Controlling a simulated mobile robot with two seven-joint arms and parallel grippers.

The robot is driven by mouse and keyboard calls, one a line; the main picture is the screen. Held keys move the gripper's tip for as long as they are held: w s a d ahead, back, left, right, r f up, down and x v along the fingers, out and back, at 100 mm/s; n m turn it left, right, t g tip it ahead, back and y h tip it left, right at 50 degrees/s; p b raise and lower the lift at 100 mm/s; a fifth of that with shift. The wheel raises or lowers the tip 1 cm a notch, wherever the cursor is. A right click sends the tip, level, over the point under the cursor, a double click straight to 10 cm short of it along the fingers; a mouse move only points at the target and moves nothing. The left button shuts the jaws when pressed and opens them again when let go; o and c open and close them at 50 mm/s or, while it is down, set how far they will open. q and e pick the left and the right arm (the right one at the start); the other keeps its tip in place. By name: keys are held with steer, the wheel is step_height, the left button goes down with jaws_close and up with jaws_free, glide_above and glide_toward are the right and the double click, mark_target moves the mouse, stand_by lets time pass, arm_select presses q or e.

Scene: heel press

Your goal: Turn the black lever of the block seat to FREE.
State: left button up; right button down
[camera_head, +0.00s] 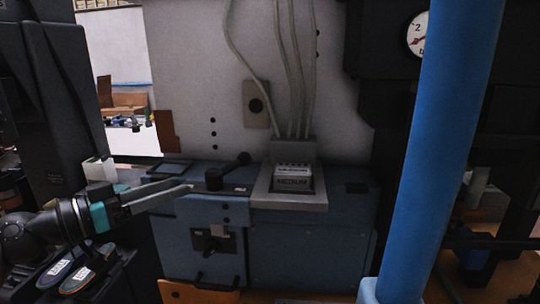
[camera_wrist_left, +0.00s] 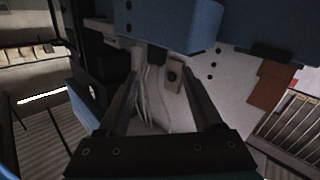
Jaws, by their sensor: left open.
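A black lever (camera_head: 229,168) with a ball knob sits on top of the blue cabinet (camera_head: 300,250), left of the grey block seat (camera_head: 290,201). Its round hub is at the left and its knob points right and up. A small plate (camera_head: 240,189) lies beside the hub, too small to read. My left gripper (camera_head: 187,185) is open, its fingertips just left of the hub; contact cannot be told. In the left wrist view, nothing shows clearly between its fingers (camera_wrist_left: 160,75); the blue body (camera_wrist_left: 175,20) is at the top. My right gripper is not in view.
Another black handle (camera_head: 210,243) is on the cabinet's front panel. A blue post (camera_head: 445,140) stands in front at the right. Grey hoses (camera_head: 290,70) run down the pale wall behind the seat. A dial gauge (camera_head: 419,35) is at the upper right.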

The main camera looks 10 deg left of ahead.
arm_select(q)
steer(key=p, duration=0.3)
glide_toward(238, 163)
steer(key=shift+w+d, duration=0.1)
steer(key=shift+w, duration=0.55)
steer(key=p+x, duration=0.3)
steer(key=x, duration=0.4)
steer(key=shift+w, duration=0.1)
steer(key=shift+w+d+f, duration=0.2)
steer(key=shift+w+d, duration=0.3)
steer(key=shift+d, duration=0.05)
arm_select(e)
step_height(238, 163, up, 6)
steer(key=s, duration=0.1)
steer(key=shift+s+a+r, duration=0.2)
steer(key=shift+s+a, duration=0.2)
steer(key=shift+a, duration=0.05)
arm_select(q)
jaws_close()
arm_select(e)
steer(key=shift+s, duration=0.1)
